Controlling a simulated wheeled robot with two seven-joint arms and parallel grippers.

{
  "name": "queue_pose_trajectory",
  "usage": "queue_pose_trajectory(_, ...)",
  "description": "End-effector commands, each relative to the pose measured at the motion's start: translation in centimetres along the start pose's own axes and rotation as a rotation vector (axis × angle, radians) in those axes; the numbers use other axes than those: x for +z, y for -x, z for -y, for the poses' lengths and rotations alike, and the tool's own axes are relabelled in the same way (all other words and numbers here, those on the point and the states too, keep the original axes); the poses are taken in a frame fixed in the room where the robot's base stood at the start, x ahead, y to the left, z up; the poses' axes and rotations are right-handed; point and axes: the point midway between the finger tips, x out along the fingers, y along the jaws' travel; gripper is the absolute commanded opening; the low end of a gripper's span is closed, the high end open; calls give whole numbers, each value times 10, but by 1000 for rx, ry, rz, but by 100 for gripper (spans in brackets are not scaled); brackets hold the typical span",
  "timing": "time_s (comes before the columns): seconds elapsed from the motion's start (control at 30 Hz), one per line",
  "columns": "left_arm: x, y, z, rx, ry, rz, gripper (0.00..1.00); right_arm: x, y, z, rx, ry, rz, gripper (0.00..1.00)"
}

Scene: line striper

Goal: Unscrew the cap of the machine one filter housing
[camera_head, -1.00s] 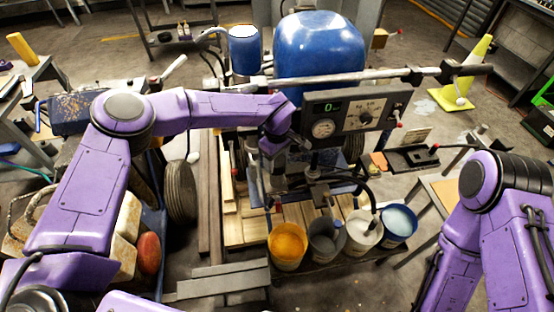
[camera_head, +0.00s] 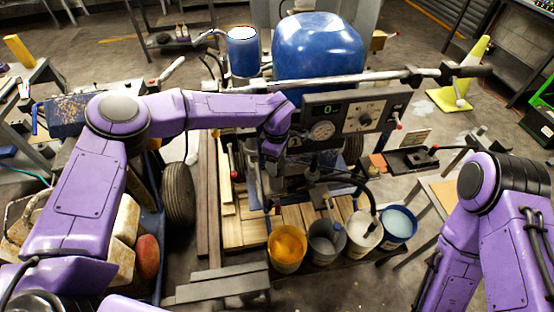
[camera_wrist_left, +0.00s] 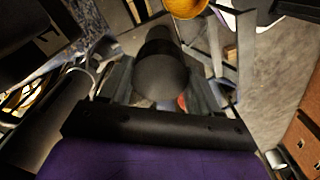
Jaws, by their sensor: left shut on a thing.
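The line striper carries a large blue tank (camera_head: 320,55) and a panel (camera_head: 352,112) with a dial and gauge. My left arm reaches across to the machine. My left gripper (camera_head: 268,188) is low behind its wrist, in front of the machine, and is mostly dark and hard to make out. In the left wrist view, its two fingers stand on either side of a dark, round-ended cylinder (camera_wrist_left: 160,75), which looks like the filter housing with its cap. The gripper is shut on it. The seam between cap and housing cannot be made out. My right arm shows at the right, but its gripper is out of view.
Several open paint buckets stand in front of the machine, among them an orange one (camera_head: 287,246) and a blue one (camera_head: 399,225). A long handlebar (camera_head: 340,79) crosses above the panel. A yellow cone (camera_head: 468,80) stands at the right.

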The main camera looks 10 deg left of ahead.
Motion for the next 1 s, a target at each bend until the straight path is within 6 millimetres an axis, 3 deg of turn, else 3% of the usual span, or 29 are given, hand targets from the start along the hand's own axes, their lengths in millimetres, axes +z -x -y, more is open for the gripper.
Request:
queue_pose_trajectory(0.37,-1,14,-2,6,1,-3,7,-4,9,-1,0,0,0,0)
queue_pose_trajectory(1.0,-2,60,-2,8,1,-4,7,-16,39,-4,0,0,0,0)
